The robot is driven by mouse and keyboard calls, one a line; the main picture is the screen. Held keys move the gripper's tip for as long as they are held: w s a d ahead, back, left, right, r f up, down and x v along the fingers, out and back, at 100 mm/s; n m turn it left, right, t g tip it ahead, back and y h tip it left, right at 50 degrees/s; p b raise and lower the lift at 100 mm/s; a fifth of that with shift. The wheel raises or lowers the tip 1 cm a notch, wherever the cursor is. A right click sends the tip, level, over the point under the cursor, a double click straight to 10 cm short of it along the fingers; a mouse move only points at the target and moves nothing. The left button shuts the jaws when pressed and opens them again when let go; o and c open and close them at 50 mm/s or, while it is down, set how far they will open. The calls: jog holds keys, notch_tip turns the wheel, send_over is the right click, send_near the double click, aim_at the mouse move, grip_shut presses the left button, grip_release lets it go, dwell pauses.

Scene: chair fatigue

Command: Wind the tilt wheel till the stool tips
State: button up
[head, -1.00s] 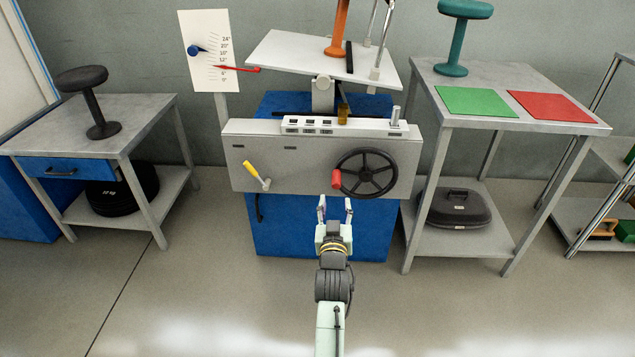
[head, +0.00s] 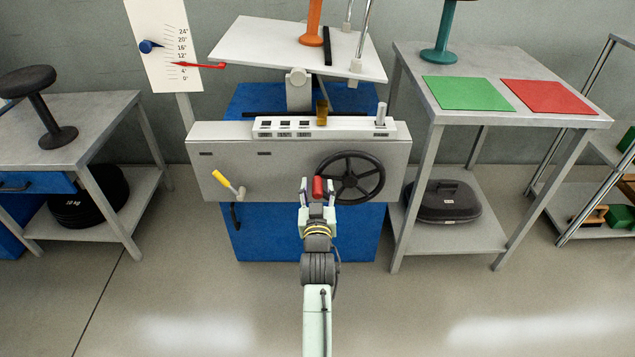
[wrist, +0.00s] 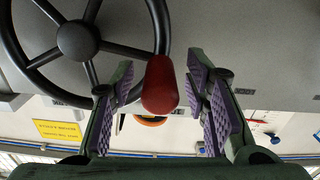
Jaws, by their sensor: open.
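The tilt wheel (head: 350,178) is a black spoked handwheel on the front of the grey test machine. Its red crank knob (head: 318,187) sticks out at the wheel's left side. My gripper (head: 317,193) is open at the knob, and in the wrist view the red knob (wrist: 160,86) lies between the two purple-padded fingers (wrist: 165,95), with a gap on its right. The orange stool (head: 312,25) stands on the white tilted platform (head: 270,48), its top cut off. A red pointer (head: 200,65) stands near the low part of the angle scale (head: 165,45), with a blue marker (head: 148,46) higher.
A yellow-handled lever (head: 223,180) is left of the wheel on the machine front. A right table holds a green mat (head: 467,93), a red mat (head: 549,95) and a teal stool (head: 443,40). A black stool (head: 40,100) stands on the left table. The floor is clear.

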jog(key=shift+s, duration=0.1)
jog(key=shift+c, duration=0.2)
jog(key=shift+r, duration=0.1)
grip_shut()
dwell(0.5)
